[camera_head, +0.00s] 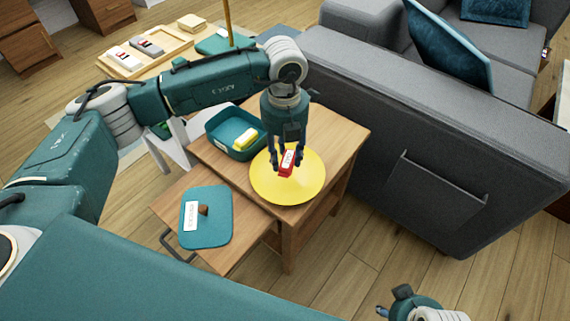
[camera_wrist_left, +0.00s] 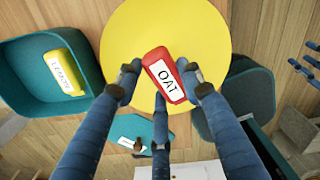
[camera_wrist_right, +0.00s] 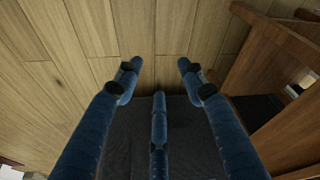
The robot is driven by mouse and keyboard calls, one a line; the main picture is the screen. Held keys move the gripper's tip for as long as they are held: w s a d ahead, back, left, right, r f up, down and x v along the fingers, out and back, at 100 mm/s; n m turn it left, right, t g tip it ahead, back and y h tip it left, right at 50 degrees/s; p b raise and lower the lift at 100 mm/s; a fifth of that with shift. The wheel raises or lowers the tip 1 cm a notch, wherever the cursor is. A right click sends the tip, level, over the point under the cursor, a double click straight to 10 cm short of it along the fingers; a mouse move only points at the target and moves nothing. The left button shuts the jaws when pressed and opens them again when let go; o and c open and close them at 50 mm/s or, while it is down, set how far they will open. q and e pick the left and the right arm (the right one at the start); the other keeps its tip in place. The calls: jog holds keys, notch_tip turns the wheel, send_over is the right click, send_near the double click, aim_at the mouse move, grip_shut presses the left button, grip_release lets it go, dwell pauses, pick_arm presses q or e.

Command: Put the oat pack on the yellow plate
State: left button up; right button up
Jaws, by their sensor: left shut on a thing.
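The red oat pack (camera_head: 287,162) with a white label is between the fingers of my left gripper (camera_head: 287,158), over the yellow plate (camera_head: 265,187). In the left wrist view the label on the oat pack (camera_wrist_left: 167,76) reads OAT, and the fingers of my left gripper (camera_wrist_left: 163,82) are shut on it. The yellow plate (camera_wrist_left: 125,40) lies behind it there; whether the pack touches the plate I cannot tell. My right gripper shows at the bottom right of the head view (camera_head: 390,311); in the right wrist view its fingers (camera_wrist_right: 158,75) are apart and empty above the floor.
A teal bin (camera_head: 222,126) holding a yellow pack (camera_head: 245,139) stands beside the plate on the wooden side table (camera_head: 345,137). A teal lid (camera_head: 216,232) with a knob lies on a lower wooden surface. A grey sofa (camera_head: 400,130) stands close to the right.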

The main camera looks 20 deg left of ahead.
aim_at(285, 165)
pick_arm(q)
notch_tip(285, 165, down, 4)
jog(key=shift+r, duration=0.15)
pick_arm(e)
jog(key=shift+v, duration=1)
pick_arm(q)
jog(key=shift+b, duration=0.3)
pick_arm(e)
jog(key=shift+w+r, duration=0.1)
jog(key=shift+r, duration=0.1)
pick_arm(q)
jog(key=o, duration=1.2)
jog(key=shift+c, duration=0.2)
pick_arm(e)
jog(key=shift+r, duration=0.2)
pick_arm(q)
notch_tip(285, 165, up, 12)
jog(key=shift+r+p, duration=0.1)
jog(key=shift+p, duration=0.8)
pick_arm(e)
notch_tip(285, 165, down, 7)
pick_arm(q)
jog(key=shift+s, duration=0.1)
pick_arm(e)
jog(key=shift+r, duration=0.15)
